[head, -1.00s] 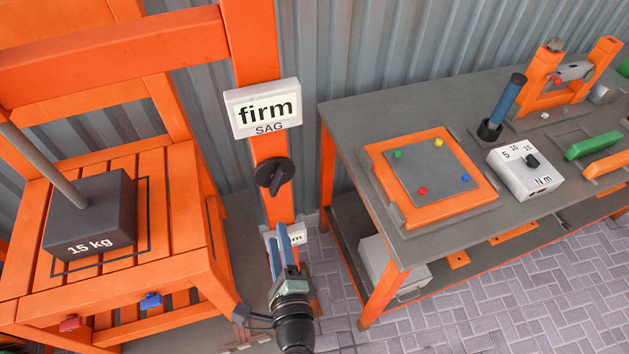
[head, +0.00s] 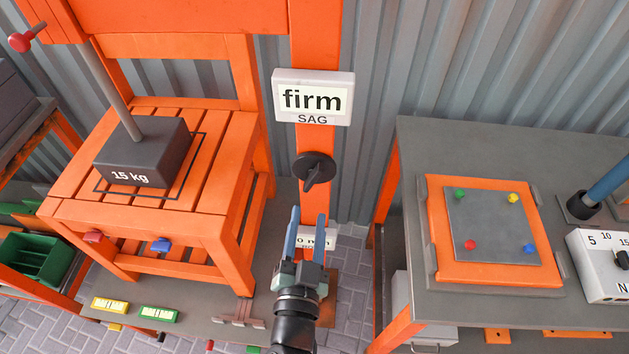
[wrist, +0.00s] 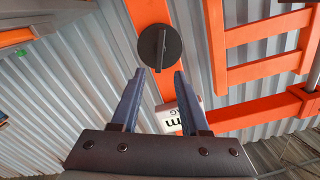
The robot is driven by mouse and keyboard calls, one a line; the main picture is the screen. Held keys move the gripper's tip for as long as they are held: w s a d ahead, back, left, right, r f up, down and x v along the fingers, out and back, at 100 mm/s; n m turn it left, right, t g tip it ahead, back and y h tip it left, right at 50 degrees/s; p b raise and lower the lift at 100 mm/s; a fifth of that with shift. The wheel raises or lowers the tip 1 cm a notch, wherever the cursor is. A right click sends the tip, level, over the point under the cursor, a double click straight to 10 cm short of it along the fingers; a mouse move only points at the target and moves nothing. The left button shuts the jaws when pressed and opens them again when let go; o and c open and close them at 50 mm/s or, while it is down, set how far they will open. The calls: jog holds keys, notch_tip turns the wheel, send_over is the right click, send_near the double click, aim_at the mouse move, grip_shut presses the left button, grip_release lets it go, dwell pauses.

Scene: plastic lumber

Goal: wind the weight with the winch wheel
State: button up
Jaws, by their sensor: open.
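The dark grey weight (head: 145,155), marked 15 kg, rests on the slatted orange seat (head: 225,130), with a grey rod rising from its top. A black round knob (head: 315,171) with a raised bar is on the orange post, below a sign reading "firm SAG". The knob also shows in the wrist view (wrist: 160,46), just beyond my fingertips. My gripper (head: 308,214) is open and empty, its blue fingers pointing at the post below the knob. A red-knobbed handle (head: 22,40) shows at top left; I cannot tell whether it is the winch wheel.
The grey workbench (head: 418,150) stands to the right, carrying an orange-framed plate (head: 437,240) and a dial box (head: 600,265). A lower sign (head: 318,238) is partly hidden behind my gripper. A green bin (head: 38,258) stands at far left. Corrugated wall lies behind.

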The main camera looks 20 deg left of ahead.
aim_at(314, 181)
jog(key=x, duration=0.8)
jog(key=shift+w, duration=0.2)
grip_shut()
jog(key=shift+f, duration=0.1)
